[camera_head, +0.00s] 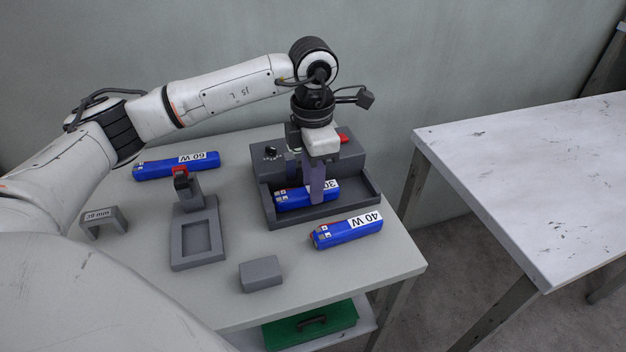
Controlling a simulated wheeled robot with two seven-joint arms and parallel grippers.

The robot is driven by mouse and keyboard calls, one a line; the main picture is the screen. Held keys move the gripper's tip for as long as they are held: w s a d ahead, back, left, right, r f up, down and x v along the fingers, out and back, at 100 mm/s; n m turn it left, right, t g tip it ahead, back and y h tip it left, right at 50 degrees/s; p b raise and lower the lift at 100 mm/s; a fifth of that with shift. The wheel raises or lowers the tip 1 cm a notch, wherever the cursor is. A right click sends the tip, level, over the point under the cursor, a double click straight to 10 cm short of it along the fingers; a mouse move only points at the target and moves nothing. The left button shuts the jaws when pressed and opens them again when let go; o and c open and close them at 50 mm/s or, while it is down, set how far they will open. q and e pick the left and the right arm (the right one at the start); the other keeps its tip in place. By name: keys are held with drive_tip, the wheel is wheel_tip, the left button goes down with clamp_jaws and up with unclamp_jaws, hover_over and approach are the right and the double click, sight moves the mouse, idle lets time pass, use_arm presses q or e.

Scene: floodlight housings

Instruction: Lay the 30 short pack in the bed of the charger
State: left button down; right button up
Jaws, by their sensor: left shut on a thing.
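The blue 30 pack (292,198) is in the tray-like bed of the grey charger (370,197), below the charger's raised back part. My left gripper (317,197) points down over it and is shut on it; its fingers cover part of the pack and its label. Whether the pack touches the bed floor I cannot tell. My right gripper is not in view.
A blue 40 W pack (346,231) lies right in front of the charger. A blue 60 W pack (175,165) lies at the back left. A grey stand (198,249), a grey block (261,274) and a small grey bracket (104,221) stand on the table (240,312). Another table (530,180) is at right.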

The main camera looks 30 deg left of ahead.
use_arm(q)
drive_tip(key=shift+f, duration=0.15)
drive_tip(key=c, duration=1.3)
unclamp_jaws()
drive_tip(key=shift+c, duration=0.2)
wheel_tip(320, 180, up, 10)
drive_tip(key=shift+r, duration=0.2)
